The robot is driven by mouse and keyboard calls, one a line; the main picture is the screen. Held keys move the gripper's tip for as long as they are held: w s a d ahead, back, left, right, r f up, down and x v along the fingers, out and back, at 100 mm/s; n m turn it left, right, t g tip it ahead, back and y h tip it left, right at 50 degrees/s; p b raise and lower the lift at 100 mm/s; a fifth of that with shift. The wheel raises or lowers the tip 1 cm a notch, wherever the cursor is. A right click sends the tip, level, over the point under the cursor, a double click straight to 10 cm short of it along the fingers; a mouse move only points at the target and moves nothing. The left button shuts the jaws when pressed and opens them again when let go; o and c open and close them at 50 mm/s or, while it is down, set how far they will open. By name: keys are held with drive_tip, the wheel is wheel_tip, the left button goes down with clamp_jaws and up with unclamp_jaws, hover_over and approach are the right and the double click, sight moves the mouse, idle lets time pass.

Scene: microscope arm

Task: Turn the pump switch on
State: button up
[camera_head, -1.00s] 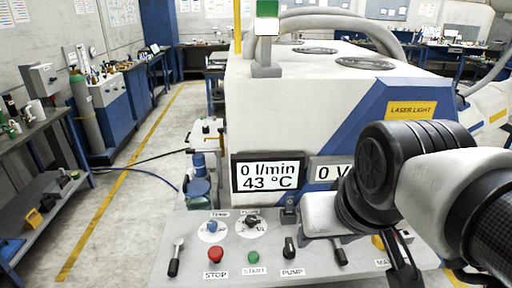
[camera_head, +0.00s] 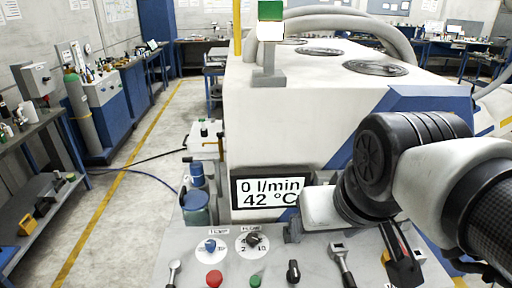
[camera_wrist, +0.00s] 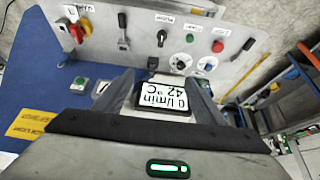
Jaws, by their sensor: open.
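The pump switch (camera_head: 293,271) is a small black knob on the grey control panel (camera_head: 330,250), right of the green start button (camera_head: 256,281). It is near the bottom of the head view, its label cut off. In the wrist view the panel appears upside down, and the pump switch (camera_wrist: 168,36) seems to be the black knob beside the green button. My gripper (camera_wrist: 162,88) is open and empty, with its fingers apart at either side of the display in the wrist view. It is apart from the pump switch. The display (camera_head: 268,192) reads 0 l/min and 42 °C.
A red stop button (camera_head: 214,278), a blue knob (camera_head: 210,245) and a black knob (camera_head: 253,240) are left of the pump switch. A metal lever (camera_head: 341,262) is close on its right. The large white machine (camera_head: 300,110) rises behind the panel.

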drive_tip(key=w+a+f+n+g+h+b, duration=0.2)
drive_tip(key=w+a+f+n+g, duration=0.15)
drive_tip(key=w+f+n, duration=0.4)
drive_tip(key=n+g+h, duration=0.2)
drive_tip(key=n+h, duration=0.1)
drive_tip(key=n, duration=0.7)
approach(294, 268)
drive_tip(key=shift+y, duration=0.3)
drive_tip(key=b+x, duration=0.2)
drive_tip(key=x, duration=0.6)
drive_tip(key=shift+d+f, duration=0.3)
drive_tip(key=shift+c, duration=0.2)
drive_tip(key=c, duration=1)
